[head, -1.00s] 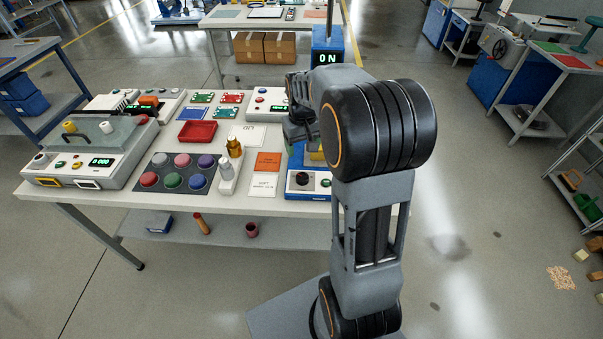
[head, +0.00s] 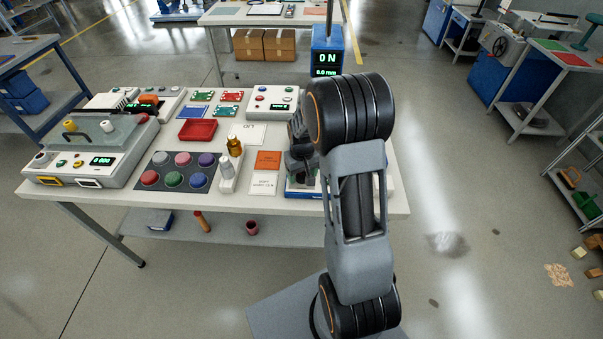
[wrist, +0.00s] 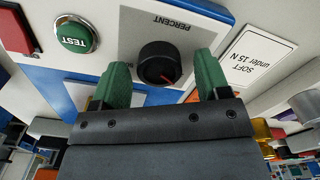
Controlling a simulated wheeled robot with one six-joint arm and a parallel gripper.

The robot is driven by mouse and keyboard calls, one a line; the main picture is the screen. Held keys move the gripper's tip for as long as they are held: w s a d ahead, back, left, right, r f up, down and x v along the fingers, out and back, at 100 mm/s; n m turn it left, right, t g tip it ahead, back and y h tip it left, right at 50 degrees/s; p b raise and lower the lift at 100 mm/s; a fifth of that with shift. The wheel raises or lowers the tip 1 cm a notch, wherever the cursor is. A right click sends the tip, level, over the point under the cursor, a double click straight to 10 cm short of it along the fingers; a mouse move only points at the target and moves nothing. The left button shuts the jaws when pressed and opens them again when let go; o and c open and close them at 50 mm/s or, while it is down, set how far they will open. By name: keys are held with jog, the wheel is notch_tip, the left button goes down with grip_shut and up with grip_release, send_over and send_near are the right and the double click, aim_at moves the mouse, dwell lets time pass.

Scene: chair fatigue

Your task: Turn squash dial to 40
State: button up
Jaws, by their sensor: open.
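My gripper (wrist: 160,70) is open, with one green finger on each side of the knob. Whether the fingers touch it I cannot tell; a gap shows on both sides. In the head view my gripper (head: 302,168) is low over the front of the blue-edged machine and hides the knob there. The machine's display (head: 326,64) reads 0 N and 0.0 mm.
A green TEST button (wrist: 76,35) sits beside the dial. A card reading SOFT under 15 N (wrist: 262,55) lies on the other side. In the head view, a bottle stand (head: 230,170), a mat of coloured discs (head: 180,172) and a red tray (head: 198,130) stand to the left.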

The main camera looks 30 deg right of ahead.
jog(key=shift+c, duration=0.4)
jog(key=c, duration=0.7)
jog(key=shift+a, duration=0.1)
jog(key=shift+c, duration=0.7)
jog(key=shift+m, duration=0.3)
jog(key=m+b, duration=0.1)
jog(key=m, duration=0.4)
jog(key=shift+b, duration=0.4)
jog(key=m+b, duration=0.1)
jog(key=m, duration=0.5)
